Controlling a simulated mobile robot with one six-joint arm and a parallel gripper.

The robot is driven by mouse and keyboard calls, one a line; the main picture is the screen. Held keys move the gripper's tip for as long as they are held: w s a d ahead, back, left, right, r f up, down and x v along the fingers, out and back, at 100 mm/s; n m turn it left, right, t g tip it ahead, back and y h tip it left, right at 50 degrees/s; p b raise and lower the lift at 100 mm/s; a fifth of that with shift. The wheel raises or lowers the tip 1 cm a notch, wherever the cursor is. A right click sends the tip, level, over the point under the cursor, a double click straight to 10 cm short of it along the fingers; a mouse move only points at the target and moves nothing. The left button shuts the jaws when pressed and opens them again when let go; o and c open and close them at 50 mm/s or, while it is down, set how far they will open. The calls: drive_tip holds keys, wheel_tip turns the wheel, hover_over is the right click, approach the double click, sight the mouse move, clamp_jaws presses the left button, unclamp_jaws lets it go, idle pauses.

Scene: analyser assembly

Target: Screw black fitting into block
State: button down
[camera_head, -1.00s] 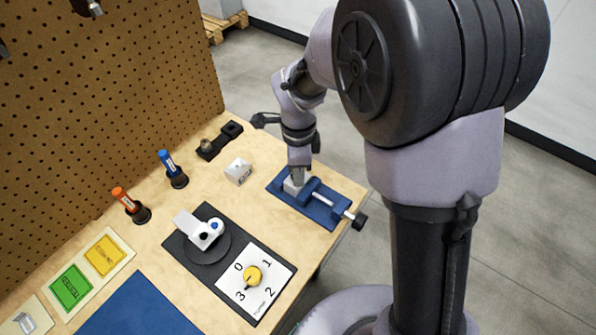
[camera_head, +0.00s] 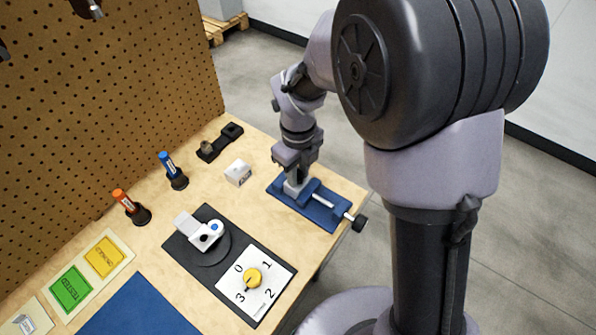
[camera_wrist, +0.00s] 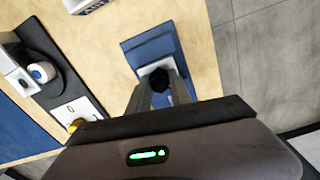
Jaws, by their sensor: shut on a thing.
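The light block (camera_head: 291,188) sits clamped in the blue vise (camera_head: 322,213) near the table's far right edge. It also shows in the wrist view (camera_wrist: 147,69), partly covered by my gripper. My gripper (camera_head: 296,176) points down right over the block. In the wrist view the fingers (camera_wrist: 160,85) are shut on the black fitting (camera_wrist: 158,80), which lies over the block's top. Whether the fitting's thread is inside the block is hidden.
A white labelled box (camera_head: 238,172) stands left of the vise. Blue (camera_head: 168,163) and orange (camera_head: 123,199) tools stand in dark holders. A dark plate (camera_head: 180,252) carries a white device and a yellow knob (camera_head: 253,278). The vise handle (camera_head: 359,221) sticks out past the table edge.

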drive_tip(key=shift+m, duration=0.3)
drive_tip(key=m, duration=0.3)
drive_tip(key=shift+m, duration=0.4)
drive_tip(key=c, duration=0.5)
unclamp_jaws()
drive_tip(key=shift+r+p, duration=1.75)
drive_tip(key=shift+r, duration=0.85)
drive_tip(key=shift+f, duration=0.1)
